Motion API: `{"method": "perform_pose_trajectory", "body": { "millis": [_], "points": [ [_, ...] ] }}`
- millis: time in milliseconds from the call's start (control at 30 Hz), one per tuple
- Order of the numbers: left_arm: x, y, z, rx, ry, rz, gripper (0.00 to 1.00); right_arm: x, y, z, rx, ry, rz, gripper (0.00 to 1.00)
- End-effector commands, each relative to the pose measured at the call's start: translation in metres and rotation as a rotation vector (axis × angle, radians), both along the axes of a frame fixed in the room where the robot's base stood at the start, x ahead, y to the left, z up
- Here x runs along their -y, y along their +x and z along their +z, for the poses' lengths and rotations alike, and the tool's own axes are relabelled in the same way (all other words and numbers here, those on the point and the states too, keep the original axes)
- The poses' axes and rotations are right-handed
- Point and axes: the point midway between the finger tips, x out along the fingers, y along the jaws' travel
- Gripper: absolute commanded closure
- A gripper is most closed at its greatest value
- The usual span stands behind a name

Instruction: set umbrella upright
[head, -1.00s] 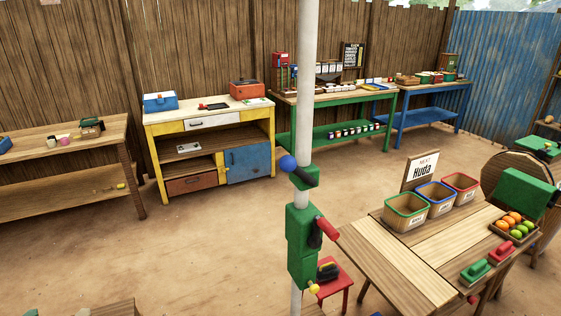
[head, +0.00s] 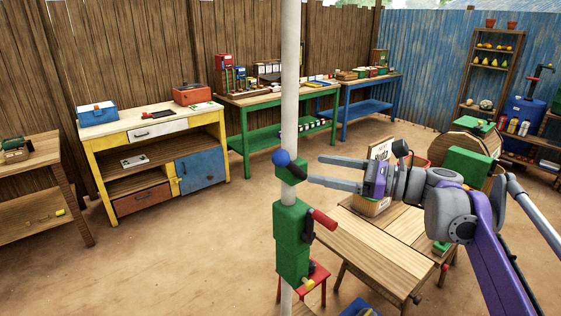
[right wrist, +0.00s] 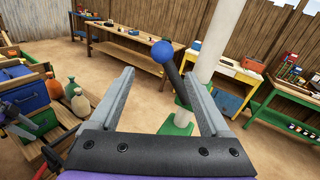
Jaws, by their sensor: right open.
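The umbrella's white pole (head: 291,80) runs from top to bottom of the head view, close to vertical there; its canopy and foot are out of view. A green collar (head: 291,172) on it carries a dark lever ending in a blue ball (head: 281,158). Below is a larger green block (head: 291,240) with a red handle (head: 322,219). My right gripper (head: 315,169) is open and empty, just right of the collar, pointing left. In the right wrist view the blue ball (right wrist: 162,52) shows between and beyond the fingertips (right wrist: 158,73).
A wooden table (head: 370,250) stands below my right arm, with a red stool (head: 316,285) beside the pole. A yellow cabinet bench (head: 95,150), a green bench (head: 240,120) and a blue bench (head: 345,105) line the fence. Open ground lies left of the pole.

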Motion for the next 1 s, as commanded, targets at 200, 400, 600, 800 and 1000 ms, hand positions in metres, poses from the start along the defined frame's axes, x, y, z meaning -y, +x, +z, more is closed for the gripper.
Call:
{"method": "perform_pose_trajectory", "body": {
  "millis": [200, 400, 600, 800, 1000],
  "points": [
    [0.000, 0.000, 0.002, 0.001, 0.000, 0.000, 0.50, -0.017, 0.012, 0.005, -0.005, 0.026, 0.002, 0.19],
    [0.000, 0.001, 0.005, 0.002, 0.000, 0.000, 0.50, -0.052, 0.031, 0.006, -0.005, 0.025, 0.002, 0.19],
    [0.000, 0.002, 0.008, 0.003, 0.000, 0.000, 0.50, -0.079, 0.046, 0.005, -0.004, 0.024, 0.001, 0.19],
    [0.000, 0.002, 0.009, 0.004, 0.000, 0.000, 0.50, -0.091, 0.053, 0.005, -0.005, 0.023, -0.001, 0.19],
    [0.000, 0.002, 0.009, 0.004, 0.000, 0.000, 0.50, -0.093, 0.053, 0.005, -0.005, 0.022, -0.002, 0.19]
  ]
}}
